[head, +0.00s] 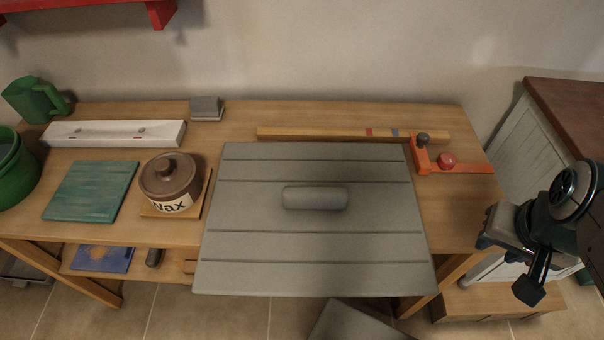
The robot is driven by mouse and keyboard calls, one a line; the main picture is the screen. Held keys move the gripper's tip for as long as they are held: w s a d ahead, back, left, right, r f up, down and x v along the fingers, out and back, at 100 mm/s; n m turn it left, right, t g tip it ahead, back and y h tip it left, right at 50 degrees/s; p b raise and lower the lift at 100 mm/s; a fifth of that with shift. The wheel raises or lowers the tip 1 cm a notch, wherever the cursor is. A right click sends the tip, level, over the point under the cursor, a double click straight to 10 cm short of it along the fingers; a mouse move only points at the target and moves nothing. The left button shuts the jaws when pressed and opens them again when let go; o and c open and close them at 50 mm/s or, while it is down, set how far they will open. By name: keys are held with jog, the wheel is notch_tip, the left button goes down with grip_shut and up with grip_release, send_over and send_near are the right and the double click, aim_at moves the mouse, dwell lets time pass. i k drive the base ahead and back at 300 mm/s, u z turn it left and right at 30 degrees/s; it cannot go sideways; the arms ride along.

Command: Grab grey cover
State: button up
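The grey cover (320,262) is a large flat panel with grooves across it, lying on the wooden workbench and reaching over its front edge. A rounded grey handle (315,198) stands up from its middle. My gripper (508,266) is at the right, beyond the bench's right end and well apart from the cover. Its two dark fingertips are spread with nothing between them. What lies under the cover is hidden.
A teal board (92,190) lies farther left. A cabinet (525,130) stands right of the bench.

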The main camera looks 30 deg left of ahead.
aim_at(312, 220)
jog(key=u, duration=0.85)
jog(key=k, duration=0.2)
jog(key=u, duration=2.55)
jog(key=i, duration=1)
jog(key=z, duration=3.05)
